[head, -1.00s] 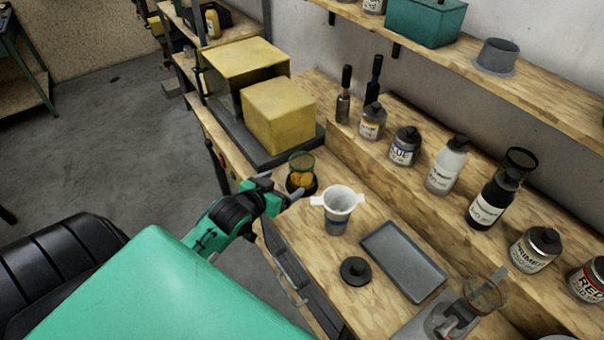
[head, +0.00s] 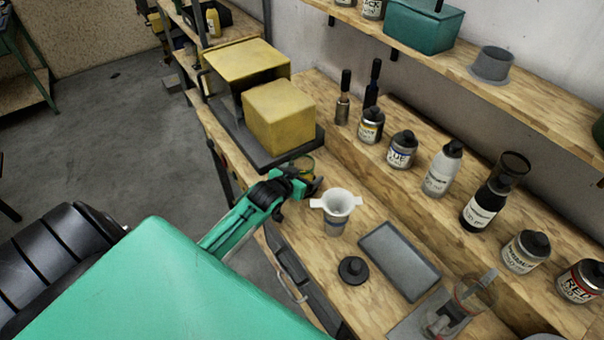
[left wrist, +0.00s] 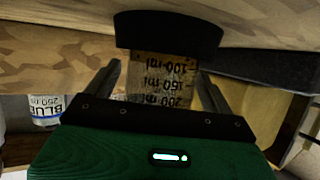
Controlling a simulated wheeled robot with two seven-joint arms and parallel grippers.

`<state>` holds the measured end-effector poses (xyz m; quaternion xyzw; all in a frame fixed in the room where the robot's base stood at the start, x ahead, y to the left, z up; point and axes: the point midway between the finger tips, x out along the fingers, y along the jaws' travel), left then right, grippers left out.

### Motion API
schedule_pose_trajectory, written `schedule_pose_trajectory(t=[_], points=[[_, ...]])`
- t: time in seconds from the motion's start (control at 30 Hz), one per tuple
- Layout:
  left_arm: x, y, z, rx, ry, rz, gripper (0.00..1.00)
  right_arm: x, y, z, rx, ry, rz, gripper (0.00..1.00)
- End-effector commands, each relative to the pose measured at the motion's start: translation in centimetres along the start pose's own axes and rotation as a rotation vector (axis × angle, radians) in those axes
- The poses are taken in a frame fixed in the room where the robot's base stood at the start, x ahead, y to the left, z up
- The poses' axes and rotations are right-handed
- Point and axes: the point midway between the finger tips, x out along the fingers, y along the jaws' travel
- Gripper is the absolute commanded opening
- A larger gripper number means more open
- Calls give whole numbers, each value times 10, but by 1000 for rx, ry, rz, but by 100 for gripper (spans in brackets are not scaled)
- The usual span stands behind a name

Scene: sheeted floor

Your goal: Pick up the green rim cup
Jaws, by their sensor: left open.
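The green rim cup (head: 306,163) stands on the workbench beside the yellow blocks in the head view, mostly hidden behind my left gripper (head: 308,188). In the left wrist view the clear cup (left wrist: 162,82) shows upside down, with ml marks on its wall and a wide black base (left wrist: 168,30). My left gripper (left wrist: 158,86) is open, with one finger on each side of the cup wall. I cannot tell whether the fingers touch it. The green rim is hidden in the wrist view. My right gripper is not in view.
A white cup with side tabs (head: 336,211) stands close to the right of my left gripper. A black lid (head: 353,270) and a grey tray (head: 400,262) lie nearer. Yellow blocks (head: 280,117) stand behind on a dark slab. Several bottles line the raised ledge.

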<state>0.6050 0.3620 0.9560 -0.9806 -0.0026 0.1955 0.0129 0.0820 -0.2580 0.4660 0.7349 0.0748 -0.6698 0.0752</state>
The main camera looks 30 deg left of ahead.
Motion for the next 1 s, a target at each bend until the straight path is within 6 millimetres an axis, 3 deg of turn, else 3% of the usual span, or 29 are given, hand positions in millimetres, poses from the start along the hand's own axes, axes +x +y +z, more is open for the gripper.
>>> schedule_pose_trajectory(t=[0.27, 0.53, 0.83, 1.0], points=[[2, 0, 1, 1, 0, 0, 86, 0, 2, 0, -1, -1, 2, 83], [2, 0, 1, 1, 0, 0, 33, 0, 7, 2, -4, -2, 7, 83], [1, 0, -2, 1, 1, 0, 33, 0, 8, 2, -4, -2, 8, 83], [-3, -1, -13, 2, 4, 0, 33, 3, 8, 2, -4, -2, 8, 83]])
